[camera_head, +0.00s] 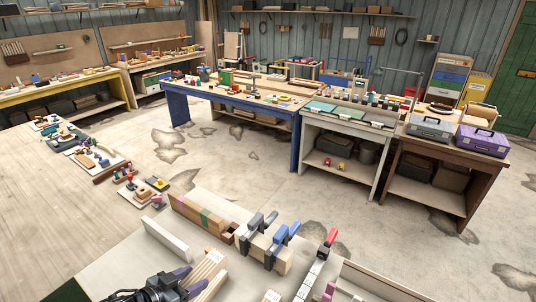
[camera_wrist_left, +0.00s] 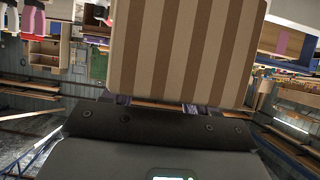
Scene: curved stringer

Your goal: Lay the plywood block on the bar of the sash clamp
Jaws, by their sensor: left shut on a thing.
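My left gripper (camera_head: 188,281) is at the bottom of the head view, its purple fingers shut on the plywood block (camera_head: 209,270). The block has light and dark brown layered stripes and is held above the pale bench top. In the left wrist view the block (camera_wrist_left: 185,50) fills the upper middle, in front of the gripper. A long clamp with a red end (camera_head: 331,237), which looks like the sash clamp, lies to the right of the block, apart from it. Its pale bar (camera_head: 310,279) runs toward the bottom edge. My right gripper is not in view.
A wooden block with black and blue clamps (camera_head: 265,242) stands between the plywood block and the red-ended clamp. A small purple piece (camera_head: 328,291) is right of the bar.

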